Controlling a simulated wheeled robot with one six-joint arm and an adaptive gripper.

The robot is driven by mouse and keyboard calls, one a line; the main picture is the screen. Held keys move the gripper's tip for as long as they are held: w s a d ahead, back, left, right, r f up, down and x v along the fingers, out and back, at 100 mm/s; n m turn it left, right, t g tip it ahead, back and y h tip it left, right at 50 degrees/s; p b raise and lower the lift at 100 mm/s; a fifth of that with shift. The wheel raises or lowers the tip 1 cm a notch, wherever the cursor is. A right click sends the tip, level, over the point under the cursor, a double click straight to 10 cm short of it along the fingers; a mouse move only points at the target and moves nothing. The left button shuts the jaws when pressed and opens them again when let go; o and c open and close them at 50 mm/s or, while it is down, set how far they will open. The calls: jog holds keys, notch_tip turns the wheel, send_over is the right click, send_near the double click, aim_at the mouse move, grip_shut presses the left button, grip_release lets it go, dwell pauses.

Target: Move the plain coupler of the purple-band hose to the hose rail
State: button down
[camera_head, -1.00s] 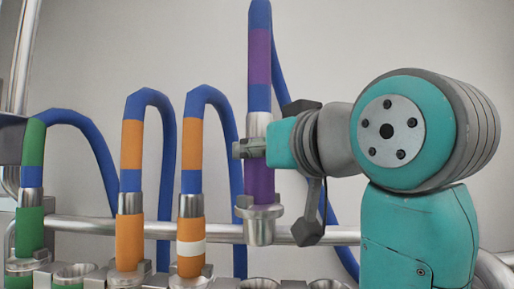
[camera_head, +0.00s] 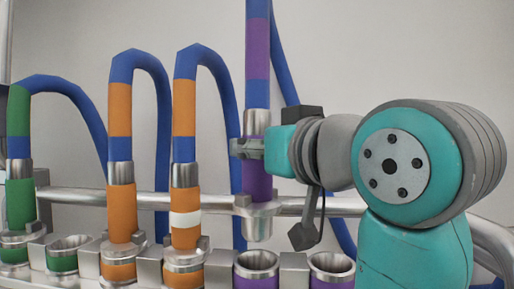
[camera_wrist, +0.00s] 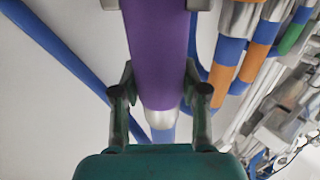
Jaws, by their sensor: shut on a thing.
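The purple-band hose (camera_head: 257,50) is blue with a purple band and hangs upright. Its plain purple coupler (camera_head: 257,180) has a silver collar above and a silver end below, with no white ring in view. My gripper (camera_head: 250,148) is shut on this coupler from the right and holds it upright, its end above a purple-sided socket (camera_head: 257,262). In the wrist view the purple coupler (camera_wrist: 157,50) lies between my two fingers (camera_wrist: 160,95). The hose rail is the row of metal sockets along the bottom; a second purple-sided socket (camera_head: 331,265) there is empty.
An orange coupler (camera_head: 121,213), an orange coupler with a white ring (camera_head: 185,222) and a green coupler (camera_head: 20,203) sit in sockets to the left. An empty green-sided socket (camera_head: 68,253) stands between them. A horizontal pipe (camera_head: 320,207) runs behind.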

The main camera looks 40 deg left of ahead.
aim_at(265, 203)
jog(key=shift+f, duration=0.15)
jog(key=shift+f, duration=1.55)
jog(key=shift+f, duration=2.15)
dwell(0.9)
jog(key=c, duration=0.5)
grip_release()
jog(key=shift+v, duration=3.8)
